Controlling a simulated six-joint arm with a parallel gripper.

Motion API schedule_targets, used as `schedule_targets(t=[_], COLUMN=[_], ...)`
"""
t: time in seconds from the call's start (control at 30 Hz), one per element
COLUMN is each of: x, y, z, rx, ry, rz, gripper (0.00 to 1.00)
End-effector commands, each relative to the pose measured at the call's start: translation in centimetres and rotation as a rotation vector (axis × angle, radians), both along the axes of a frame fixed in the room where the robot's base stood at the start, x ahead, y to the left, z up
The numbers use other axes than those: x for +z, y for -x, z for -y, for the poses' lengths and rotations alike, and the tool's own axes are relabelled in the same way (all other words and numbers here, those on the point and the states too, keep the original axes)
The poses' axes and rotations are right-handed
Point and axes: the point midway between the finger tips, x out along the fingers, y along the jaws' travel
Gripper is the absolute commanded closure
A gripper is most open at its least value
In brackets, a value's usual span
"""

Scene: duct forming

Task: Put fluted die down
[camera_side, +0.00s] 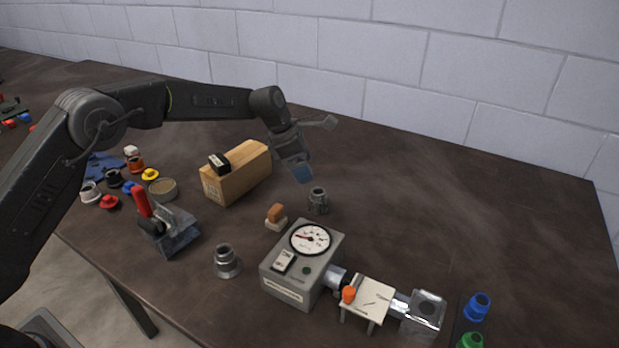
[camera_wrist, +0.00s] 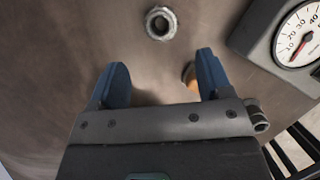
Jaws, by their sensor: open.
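A grey metal die with a ridged side, which looks like the fluted die (camera_side: 318,201), stands upright on the dark table, behind the gauge box. In the wrist view, the ring-shaped end of a metal piece, seemingly the same die (camera_wrist: 160,22), shows from above, beyond the fingertips. My gripper (camera_side: 303,173) is above the table, up and slightly left of the die in the side view. Its blue fingers (camera_wrist: 160,76) are spread apart with nothing between them in the wrist view. The gripper is apart from the die.
The gauge box (camera_side: 291,273) stands in front of the die, with a small orange-topped block (camera_side: 276,216) beside it. Another metal fitting (camera_side: 227,262) stands left. A wooden box (camera_side: 237,174) lies behind left.

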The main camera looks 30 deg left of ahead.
Motion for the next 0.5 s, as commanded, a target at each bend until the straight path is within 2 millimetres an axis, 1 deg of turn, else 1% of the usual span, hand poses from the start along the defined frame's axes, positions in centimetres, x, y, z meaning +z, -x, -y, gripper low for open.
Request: schedule_targets(t=[0.1, 0.3, 0.37, 0.47, 0.5], x=[0.6, 0.7, 1.2, 3.2, 4.5], y=[0.2, 0.2, 0.4, 1.3, 2.1], z=[-0.2, -0.2, -0.3, -0.8, -1.1], rx=[0.000, -0.002, -0.015, -0.085, -0.133], ry=[0.000, 0.000, -0.006, -0.035, -0.055], rz=[0.000, 0.001, 0.009, 0.045, 0.070], gripper=[0.28, 0.28, 0.28, 0.28, 0.28])
